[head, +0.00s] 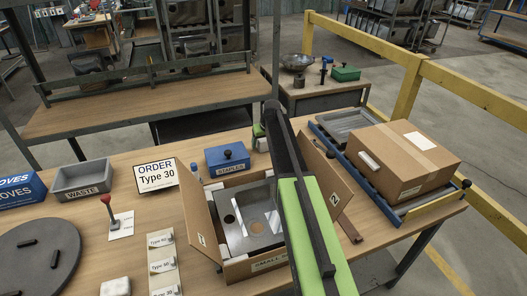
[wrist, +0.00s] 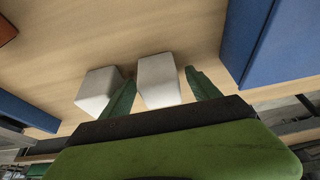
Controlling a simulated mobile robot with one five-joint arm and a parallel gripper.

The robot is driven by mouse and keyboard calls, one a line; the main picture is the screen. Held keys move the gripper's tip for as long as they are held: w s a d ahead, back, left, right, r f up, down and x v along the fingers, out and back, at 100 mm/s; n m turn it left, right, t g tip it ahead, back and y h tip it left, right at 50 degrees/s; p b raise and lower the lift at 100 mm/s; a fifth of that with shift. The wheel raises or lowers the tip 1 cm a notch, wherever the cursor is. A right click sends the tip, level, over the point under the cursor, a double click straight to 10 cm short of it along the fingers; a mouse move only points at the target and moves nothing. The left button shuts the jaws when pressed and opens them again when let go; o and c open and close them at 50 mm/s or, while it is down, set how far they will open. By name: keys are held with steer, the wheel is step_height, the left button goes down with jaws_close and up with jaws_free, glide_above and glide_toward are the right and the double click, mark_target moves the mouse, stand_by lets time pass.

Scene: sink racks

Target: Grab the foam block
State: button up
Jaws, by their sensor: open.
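Two white blocks, plain and foam-like, stand side by side on the wooden table in the wrist view. One white block (wrist: 158,80) lies between the two green fingertips of my gripper (wrist: 160,80). The other white block (wrist: 97,90) is just left of the left finger. My gripper is open; I cannot tell whether a finger touches either block. In the head view, a small white block (head: 262,145) shows beside my arm, behind the open carton. My arm hides most of that spot.
An open carton (head: 205,233) with a grey insert (head: 245,225) stands in front, partly behind my arm. A closed carton (head: 407,160) sits on a blue-edged conveyor at right. A yellow rail (head: 410,85) runs behind it.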

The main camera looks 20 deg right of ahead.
steer(key=shift+f, duration=0.15)
steer(key=shift+c, duration=0.3)
steer(key=c, duration=1.3)
